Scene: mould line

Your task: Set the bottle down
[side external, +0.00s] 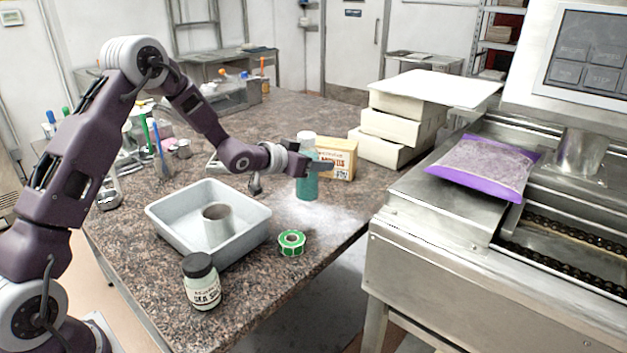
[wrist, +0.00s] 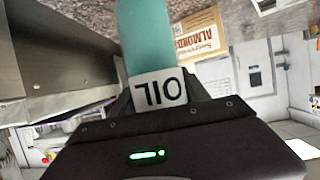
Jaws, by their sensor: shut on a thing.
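The bottle (side external: 307,188) is teal with a pale top and stands upright near the right edge of the speckled counter (side external: 340,228). My gripper (side external: 312,166) is shut around its upper part from the left. In the wrist view the bottle (wrist: 146,45) shows a white label reading "OIL", upside down, between the fingers (wrist: 162,98) of my gripper. The bottle's base is close to the counter top; I cannot tell whether it touches. White powder lies on the counter around and in front of the base.
An almond box (side external: 338,158) stands just behind the bottle. A grey tray (side external: 160,222) holding a cup (side external: 217,238), a green tape roll (side external: 291,243) and a dark-lidded jar (side external: 201,290) are in front. The conveyor machine (side external: 440,265) is at right, across a gap.

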